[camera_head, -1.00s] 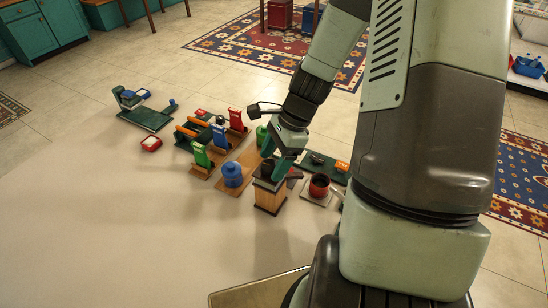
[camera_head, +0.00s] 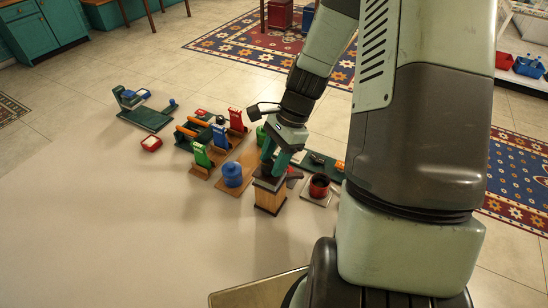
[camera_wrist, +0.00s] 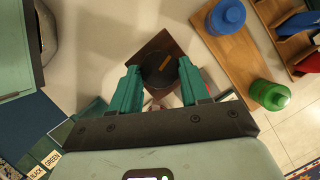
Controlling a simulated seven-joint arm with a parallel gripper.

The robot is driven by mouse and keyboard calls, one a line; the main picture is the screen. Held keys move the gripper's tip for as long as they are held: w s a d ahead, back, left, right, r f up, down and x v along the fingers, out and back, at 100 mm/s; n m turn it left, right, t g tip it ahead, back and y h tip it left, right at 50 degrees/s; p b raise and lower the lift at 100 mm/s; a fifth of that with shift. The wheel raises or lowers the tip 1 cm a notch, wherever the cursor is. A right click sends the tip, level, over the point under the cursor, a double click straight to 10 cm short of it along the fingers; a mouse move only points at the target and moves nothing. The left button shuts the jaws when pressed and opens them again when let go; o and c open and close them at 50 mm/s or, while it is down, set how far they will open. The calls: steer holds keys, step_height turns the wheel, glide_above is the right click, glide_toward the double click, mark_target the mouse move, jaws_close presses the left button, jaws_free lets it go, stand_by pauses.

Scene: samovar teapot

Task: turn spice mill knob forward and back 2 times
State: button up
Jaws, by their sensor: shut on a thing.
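The spice mill (camera_head: 269,197) is a square wooden box with a dark top, standing upright near the middle of the table. In the wrist view its dark brown top (camera_wrist: 153,42) lies under a round black knob (camera_wrist: 158,72) with an orange-brown mark. My gripper (camera_head: 273,166) points down over the mill, its green fingers either side of the knob and shut on it. In the head view the fingers largely hide the knob.
A blue lidded jar (camera_head: 232,175) stands on a wooden board left of the mill, with a green bottle (camera_wrist: 270,95) beyond. A red pot (camera_head: 319,186) on a pale plate is close on the right. The near table (camera_head: 130,235) is clear.

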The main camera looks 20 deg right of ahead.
steer(key=n+g, duration=0.1)
steer(key=n, duration=0.2)
steer(key=shift+w+a+n+h, duration=0.1)
steer(key=shift+w+n+h, duration=0.05)
steer(key=shift+n+h, duration=0.25)
steer(key=n+g, duration=0.1)
steer(key=n, duration=0.2)
steer(key=shift+w+a+n+h, duration=0.1)
steer(key=shift+w+n+h, duration=0.05)
steer(key=shift+n+h, duration=0.2)
steer(key=n+g+h, duration=0.1)
steer(key=n, duration=0.2)
steer(key=shift+a+n, duration=0.15)
steer(key=shift+n, duration=0.1)
steer(key=shift+w+a+n+h, duration=0.1)
steer(key=shift+n+h, duration=0.75)
steer(key=shift+n, duration=0.95)
steer(key=o, duration=1.1)
steer(key=shift+c, duration=0.2)
steer(key=v, duration=1.1)
